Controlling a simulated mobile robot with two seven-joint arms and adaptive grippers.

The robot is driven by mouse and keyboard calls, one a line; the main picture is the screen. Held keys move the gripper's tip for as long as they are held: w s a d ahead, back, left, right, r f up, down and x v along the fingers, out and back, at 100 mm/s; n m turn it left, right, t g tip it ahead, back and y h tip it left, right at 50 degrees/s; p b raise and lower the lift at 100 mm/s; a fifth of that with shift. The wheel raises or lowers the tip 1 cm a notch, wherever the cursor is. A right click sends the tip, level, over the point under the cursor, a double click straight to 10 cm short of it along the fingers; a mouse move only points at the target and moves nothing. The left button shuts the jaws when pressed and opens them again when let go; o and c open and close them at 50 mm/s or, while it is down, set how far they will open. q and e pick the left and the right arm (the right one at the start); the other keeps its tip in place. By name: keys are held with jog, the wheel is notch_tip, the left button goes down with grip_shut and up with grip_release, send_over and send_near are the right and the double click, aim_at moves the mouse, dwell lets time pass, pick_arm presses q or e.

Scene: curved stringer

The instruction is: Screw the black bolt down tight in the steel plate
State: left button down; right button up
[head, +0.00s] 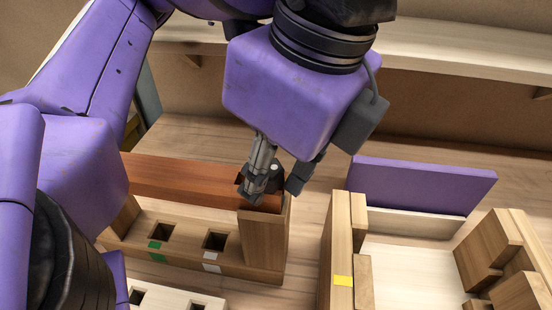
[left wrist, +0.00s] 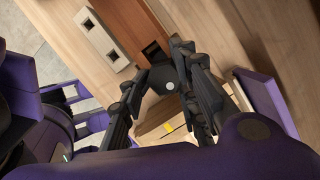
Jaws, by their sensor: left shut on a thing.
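My left gripper (head: 277,182) comes down from above onto the right end of a red-brown board. It is shut on the black bolt (head: 275,168), whose dark head with a pale dot shows between the fingers. In the left wrist view the bolt (left wrist: 168,80) sits between the two fingers of the left gripper (left wrist: 168,92). The bolt's shank is hidden, so I cannot tell how deep it sits. I cannot make out the steel plate in either view. My right gripper is not in view.
The red-brown board (head: 180,181) runs behind a wooden block (head: 190,262) with square holes and green and white marks. A wooden post (head: 264,242) stands under the gripper. At right are an open wooden box (head: 340,245) with a yellow mark and a purple panel (head: 425,185).

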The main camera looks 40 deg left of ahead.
pick_arm(q)
jog(key=shift+s+d+f+m, duration=0.1)
jog(key=shift+s+f+m, duration=0.1)
jog(key=shift+s+m, duration=0.1)
jog(key=shift+r, duration=0.15)
jog(key=c, duration=1.3)
grip_release()
jog(key=shift+d+r, duration=0.1)
jog(key=shift+r, duration=0.05)
jog(key=shift+c, duration=0.2)
jog(key=shift+r, duration=0.1)
jog(key=shift+d+r, duration=0.15)
jog(key=shift+r, duration=0.35)
jog(key=v, duration=0.7)
jog(key=shift+s, duration=0.35)
jog(key=shift+d+r, duration=0.1)
